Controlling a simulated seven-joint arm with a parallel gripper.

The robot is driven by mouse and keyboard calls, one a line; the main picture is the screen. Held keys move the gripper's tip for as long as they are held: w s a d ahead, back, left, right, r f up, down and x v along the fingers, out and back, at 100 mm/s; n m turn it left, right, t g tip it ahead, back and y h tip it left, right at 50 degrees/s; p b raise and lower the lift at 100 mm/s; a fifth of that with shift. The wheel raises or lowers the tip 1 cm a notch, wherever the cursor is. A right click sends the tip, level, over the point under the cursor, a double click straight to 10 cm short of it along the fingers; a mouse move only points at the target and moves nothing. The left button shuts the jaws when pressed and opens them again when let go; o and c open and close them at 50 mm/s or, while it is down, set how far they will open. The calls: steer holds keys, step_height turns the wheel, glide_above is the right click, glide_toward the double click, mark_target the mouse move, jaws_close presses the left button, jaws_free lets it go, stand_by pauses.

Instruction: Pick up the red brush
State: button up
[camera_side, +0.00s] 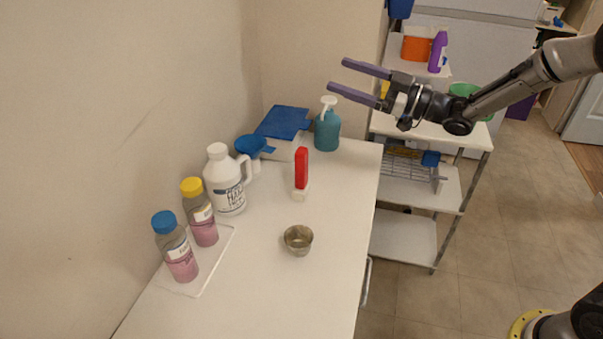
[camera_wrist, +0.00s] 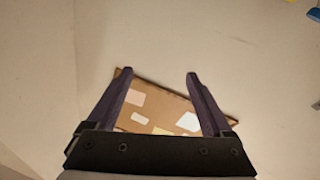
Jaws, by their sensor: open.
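The red brush (camera_side: 301,170) stands upright on the white counter in the side view, with a red upper part and a pale lower part. My gripper (camera_side: 336,75) is open and empty, raised in the air above and to the right of the brush, clear of it. In the wrist view my gripper's two dark fingers (camera_wrist: 157,78) are spread apart with nothing held between them. The brush cannot be made out in the wrist view.
The white counter (camera_side: 260,265) holds a metal cup (camera_side: 298,240), a teal pump bottle (camera_side: 327,130), a white jug (camera_side: 225,180) and bottles with blue (camera_side: 175,247) and yellow (camera_side: 199,212) caps. A shelf cart (camera_side: 420,185) stands right. A brown board (camera_wrist: 160,112) shows in the wrist view.

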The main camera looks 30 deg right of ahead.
step_height(320, 180, down, 10)
steer(key=w+g+y, duration=0.1)
steer(key=g, duration=0.1)
steer(key=m+h, duration=0.1)
steer(key=m, duration=0.1)
glide_toward(302, 173)
step_height(302, 173, up, 4)
steer(key=w+d, duration=0.1)
steer(key=w, duration=0.1)
steer(key=x, duration=1.3)
steer(key=shift+f, duration=0.1)
jaws_close()
